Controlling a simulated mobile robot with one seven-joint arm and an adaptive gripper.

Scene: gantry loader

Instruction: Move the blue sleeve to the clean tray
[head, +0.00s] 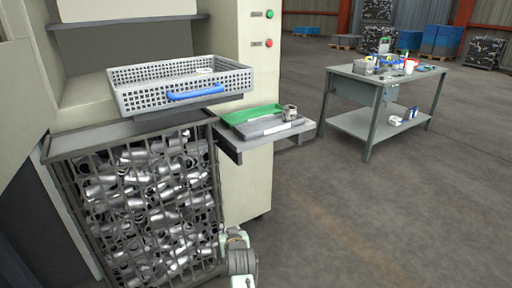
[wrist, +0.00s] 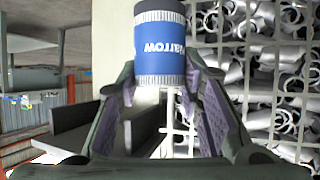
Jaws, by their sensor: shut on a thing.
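The blue sleeve (wrist: 160,42) is in the wrist view, a cylinder with a blue band, white lettering and ribbed pale and dark ends. My gripper (wrist: 161,83) has a finger on each side of it and is shut on it near its lower end. The sleeve is not distinguishable in the head view, where only part of my arm shows at the bottom. A green tray (head: 250,113) and a grey tray (head: 262,129) lie side by side on a small shelf. I cannot tell from any label which is the clean tray.
A metallic cylinder (head: 290,113) stands at the grey tray's right end. A white perforated basket (head: 180,84) with a blue handle sits above a wire cage (head: 140,200) full of metal parts. A cluttered workbench (head: 385,80) stands back right. Floor between is clear.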

